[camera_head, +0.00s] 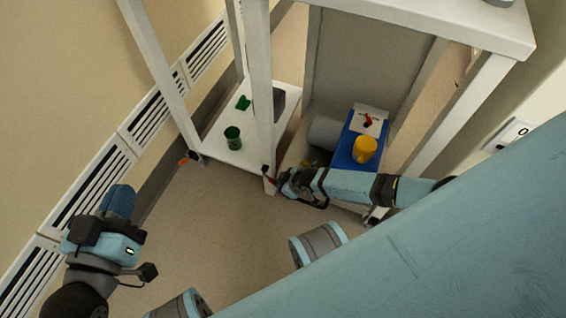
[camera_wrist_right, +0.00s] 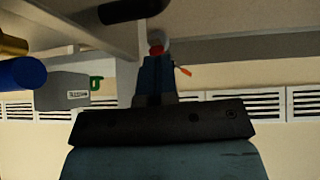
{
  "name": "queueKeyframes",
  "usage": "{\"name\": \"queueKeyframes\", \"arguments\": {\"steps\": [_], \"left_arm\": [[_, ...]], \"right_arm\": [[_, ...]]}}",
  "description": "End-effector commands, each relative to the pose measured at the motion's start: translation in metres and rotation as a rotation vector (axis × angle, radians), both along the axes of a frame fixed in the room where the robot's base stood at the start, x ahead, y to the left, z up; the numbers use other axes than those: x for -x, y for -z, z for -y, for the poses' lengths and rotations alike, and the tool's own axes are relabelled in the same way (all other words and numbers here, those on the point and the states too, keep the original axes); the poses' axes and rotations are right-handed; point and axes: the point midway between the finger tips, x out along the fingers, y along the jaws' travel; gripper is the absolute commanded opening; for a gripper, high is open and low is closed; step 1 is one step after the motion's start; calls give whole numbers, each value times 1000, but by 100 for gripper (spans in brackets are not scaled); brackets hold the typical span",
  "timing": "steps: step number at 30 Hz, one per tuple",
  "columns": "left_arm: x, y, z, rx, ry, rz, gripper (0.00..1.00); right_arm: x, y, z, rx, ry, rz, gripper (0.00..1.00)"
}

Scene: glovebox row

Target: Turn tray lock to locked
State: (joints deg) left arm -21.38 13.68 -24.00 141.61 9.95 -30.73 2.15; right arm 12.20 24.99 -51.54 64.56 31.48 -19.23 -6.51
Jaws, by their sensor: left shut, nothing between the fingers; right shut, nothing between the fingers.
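The likely tray lock is a small red lever (camera_head: 367,119) on a white marked plate (camera_head: 375,112) at the back of the blue tray (camera_head: 349,147). I cannot read its setting. My right gripper (camera_head: 273,183) is shut and empty, low and left of the tray, beside a white frame leg. A small red part shows at its tips in the right wrist view (camera_wrist_right: 156,50); whether they touch is unclear. My left gripper (camera_head: 118,200) is shut and empty over the floor at the left, far from the tray.
A yellow cup (camera_head: 365,149) stands on the blue tray. A green cup (camera_head: 233,137) and a small green object (camera_head: 243,102) are on the white lower shelf (camera_head: 257,163). White frame legs (camera_head: 261,80) stand close to my right arm. Open floor (camera_head: 215,225) lies between the arms.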

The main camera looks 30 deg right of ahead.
Motion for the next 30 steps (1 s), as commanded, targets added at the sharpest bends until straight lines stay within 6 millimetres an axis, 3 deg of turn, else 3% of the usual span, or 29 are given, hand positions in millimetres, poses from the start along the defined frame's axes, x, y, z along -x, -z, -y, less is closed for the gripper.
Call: {"name": "queueKeyframes", "arguments": {"steps": [23, 30], "left_arm": [[0, 6, 0, -14, 4, 2, 0], [1, -11, 2, 18, 2, -17, 0]], "right_arm": [[-1, 3, -1, 0, 0, 0, 0], [6, -11, 1, 1, 0, -1, 0]]}}
